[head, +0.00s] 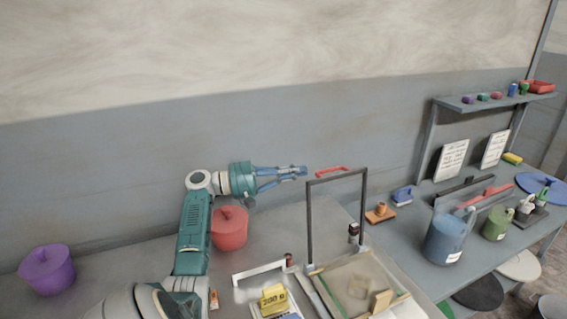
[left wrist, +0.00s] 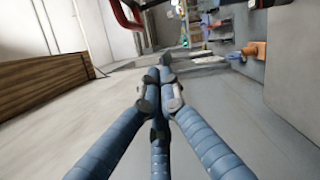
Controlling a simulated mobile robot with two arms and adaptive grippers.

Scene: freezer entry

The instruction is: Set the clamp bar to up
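A dark, upright U-shaped bar (head: 337,178) stands over a flat bed (head: 327,282) at the front middle; it looks like the clamp bar. A red handle (head: 332,171) shows at its top. My left gripper (head: 304,171) is level with the bar's top, just left of it and apart from it. Its blue fingers are drawn together with nothing visible between them, also in the left wrist view (left wrist: 160,97). There, a red handle (left wrist: 127,14) shows at the top edge, close to the camera. My right gripper is not in view.
A red pot (head: 229,230) stands beside my left arm. A purple pot (head: 47,269) stands at far left. A white bar (head: 259,271) and a yellow box (head: 273,298) are left of the bed. A blue jug (head: 445,239) stands on the right counter. Wall space above is clear.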

